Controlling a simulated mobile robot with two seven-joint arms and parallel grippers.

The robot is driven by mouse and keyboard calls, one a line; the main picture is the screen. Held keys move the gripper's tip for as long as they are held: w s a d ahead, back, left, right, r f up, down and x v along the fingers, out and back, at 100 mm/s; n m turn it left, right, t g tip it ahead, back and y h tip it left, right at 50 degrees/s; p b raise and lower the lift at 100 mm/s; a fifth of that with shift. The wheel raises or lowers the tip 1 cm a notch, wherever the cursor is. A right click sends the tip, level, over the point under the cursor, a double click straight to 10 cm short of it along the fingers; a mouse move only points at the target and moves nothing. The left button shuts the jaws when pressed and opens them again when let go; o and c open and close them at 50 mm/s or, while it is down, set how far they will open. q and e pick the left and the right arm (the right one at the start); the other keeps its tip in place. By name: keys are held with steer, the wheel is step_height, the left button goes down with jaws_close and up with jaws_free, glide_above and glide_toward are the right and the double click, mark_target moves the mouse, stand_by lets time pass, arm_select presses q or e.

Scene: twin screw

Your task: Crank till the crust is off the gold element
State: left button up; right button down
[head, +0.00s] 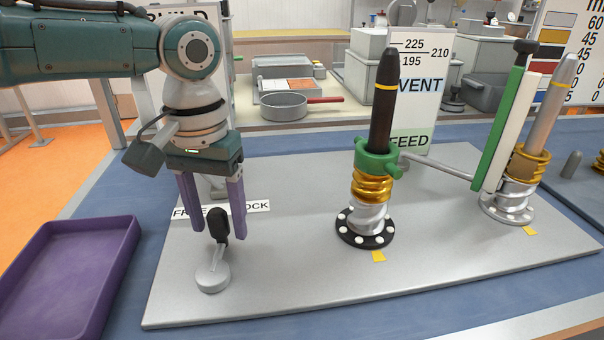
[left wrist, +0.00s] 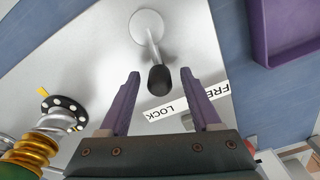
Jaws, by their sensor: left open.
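My left gripper (head: 219,233) has two purple fingers, open and pointing down. Between them is the black grip (head: 217,222) of a small lever on a round grey base (head: 212,278); in the left wrist view the grip (left wrist: 161,78) sits between the fingers, apart from both. A gold ringed element (head: 372,187) stands mid-plate under a green collar (head: 378,161) and a dark post with a yellow band (head: 383,100). A second gold element (head: 530,167) stands at right under a grey post. A grey rod joins the green collar to the right-hand stand. My right gripper is not in view.
A FREE/LOCK label (head: 255,207) lies behind the lever. An empty purple tray (head: 125,250) is at left. Green (head: 502,130) and white upright bars stand before the right post. A VENT/FEED sign (head: 418,85) stands behind. The plate's front middle is clear.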

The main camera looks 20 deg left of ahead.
arm_select(q)
steer(key=shift+f, duration=0.45)
steer(key=shift+c, duration=0.3)
jaws_close()
